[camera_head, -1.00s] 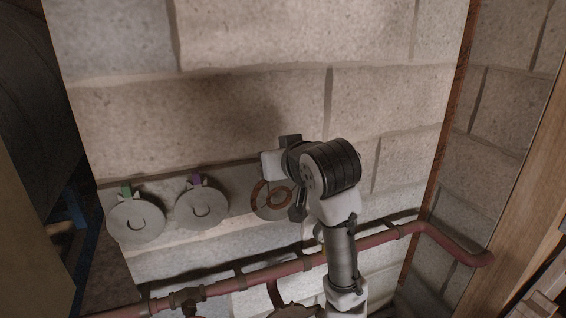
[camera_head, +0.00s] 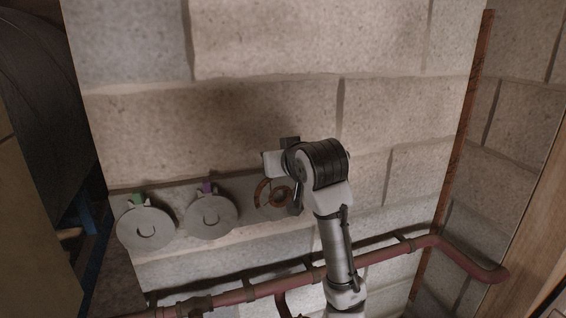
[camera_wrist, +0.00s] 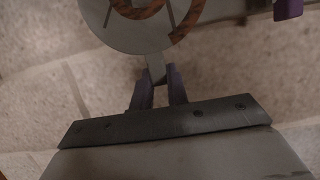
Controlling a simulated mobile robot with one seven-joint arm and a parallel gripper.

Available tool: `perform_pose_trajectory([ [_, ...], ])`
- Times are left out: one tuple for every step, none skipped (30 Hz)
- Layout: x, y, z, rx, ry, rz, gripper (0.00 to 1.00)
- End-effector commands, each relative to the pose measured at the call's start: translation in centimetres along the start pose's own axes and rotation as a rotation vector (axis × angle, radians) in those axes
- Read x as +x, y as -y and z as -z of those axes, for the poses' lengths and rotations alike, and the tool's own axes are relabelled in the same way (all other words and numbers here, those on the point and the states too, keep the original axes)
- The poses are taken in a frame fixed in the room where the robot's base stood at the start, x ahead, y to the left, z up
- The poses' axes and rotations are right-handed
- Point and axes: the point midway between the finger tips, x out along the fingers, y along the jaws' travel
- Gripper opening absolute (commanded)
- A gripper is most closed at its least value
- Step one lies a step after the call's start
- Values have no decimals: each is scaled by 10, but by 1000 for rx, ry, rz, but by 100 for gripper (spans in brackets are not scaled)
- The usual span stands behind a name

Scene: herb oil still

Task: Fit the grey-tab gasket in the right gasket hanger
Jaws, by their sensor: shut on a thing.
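My gripper (camera_wrist: 158,82) is shut on the grey tab (camera_wrist: 155,66) of the grey-tab gasket (camera_wrist: 125,40) in the wrist view. In the head view, my gripper (camera_head: 288,165) is at the wall, at the right end of a grey strip.
To the left hang a green-tab gasket (camera_head: 146,228) and a purple-tab gasket (camera_head: 211,218), both grey discs. The purple tab (camera_wrist: 288,9) is at the wrist view's upper right. A red pipe (camera_head: 235,297) runs below. The block wall above is bare.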

Motion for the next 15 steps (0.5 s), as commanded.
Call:
perform_pose_trajectory([
  [3,0,1,0,0,0,0],
  [5,0,1,0,0,0,0],
  [7,0,2,1,0,0,0],
  [9,0,2,0,0,-1,0],
  [11,0,3,0,0,-1,0],
  [13,0,3,0,0,-1,0],
  [15,0,2,0,1,-2,0],
  [17,0,0,0,1,-2,0],
  [20,0,-1,0,1,-1,0],
  [21,0,-2,0,0,-1,0],
  [23,0,-3,0,0,-1,0],
  [25,0,-4,0,0,-1,0],
  [26,0,-4,0,1,-1,0],
  [28,0,-5,0,1,-1,0],
  [29,0,-8,1,1,-1,0],
])
